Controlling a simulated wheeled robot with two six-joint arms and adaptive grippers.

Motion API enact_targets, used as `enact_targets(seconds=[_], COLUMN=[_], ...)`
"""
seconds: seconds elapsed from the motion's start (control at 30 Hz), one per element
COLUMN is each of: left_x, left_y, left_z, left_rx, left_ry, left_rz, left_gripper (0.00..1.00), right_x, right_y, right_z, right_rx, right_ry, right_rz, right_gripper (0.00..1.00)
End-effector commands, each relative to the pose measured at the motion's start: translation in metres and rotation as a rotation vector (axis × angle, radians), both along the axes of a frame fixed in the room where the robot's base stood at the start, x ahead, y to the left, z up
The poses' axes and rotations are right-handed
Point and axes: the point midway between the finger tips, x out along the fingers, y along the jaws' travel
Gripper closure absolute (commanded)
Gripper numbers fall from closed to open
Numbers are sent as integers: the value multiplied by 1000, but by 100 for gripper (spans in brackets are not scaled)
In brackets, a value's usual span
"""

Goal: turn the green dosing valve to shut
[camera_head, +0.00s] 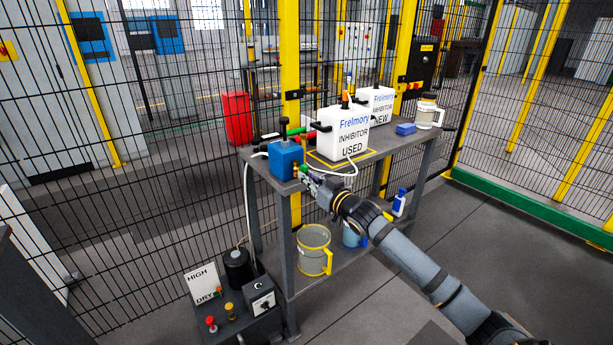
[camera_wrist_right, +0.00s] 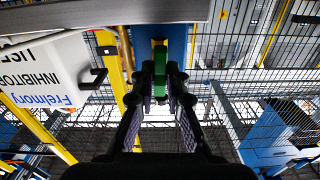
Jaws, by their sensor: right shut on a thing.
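The green dosing valve (camera_wrist_right: 160,78) shows between the two fingers of my right gripper (camera_wrist_right: 161,90) in the wrist view. The right gripper (camera_head: 306,177) reaches the table's near left corner in the head view, beside the blue box-shaped container (camera_head: 284,160). Its fingers are shut on the valve and hide part of it, so the valve's exact angle cannot be told. The blue body (camera_wrist_right: 177,42) stands behind the valve in the wrist view. My left gripper is not in view.
White jugs marked USED (camera_head: 341,135) and NEW (camera_head: 378,108) stand on the grey table, with a white hose near the gripper. A clear pitcher (camera_head: 313,250) sits on the lower shelf. A control box (camera_head: 262,298) is on the floor at left. Mesh fencing stands behind.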

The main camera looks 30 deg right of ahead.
Motion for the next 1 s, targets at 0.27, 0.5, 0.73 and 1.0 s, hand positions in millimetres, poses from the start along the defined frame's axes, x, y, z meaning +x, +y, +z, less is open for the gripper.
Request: enact_targets(seconds=[0.27, 0.5, 0.73, 1.0], left_x=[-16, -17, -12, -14], left_y=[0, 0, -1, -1], left_z=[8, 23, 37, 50], left_rx=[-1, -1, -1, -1], left_ry=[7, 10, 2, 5], left_rz=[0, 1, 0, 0], left_gripper=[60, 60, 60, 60], right_x=[0, 0, 0, 0], right_y=[0, 0, 0, 0], right_z=[3, 2, 2, 1], right_rx=[66, 152, 239, 339], right_ry=[6, 14, 21, 29], right_rz=[0, -1, -1, -1], right_gripper=[100, 100, 100, 100])
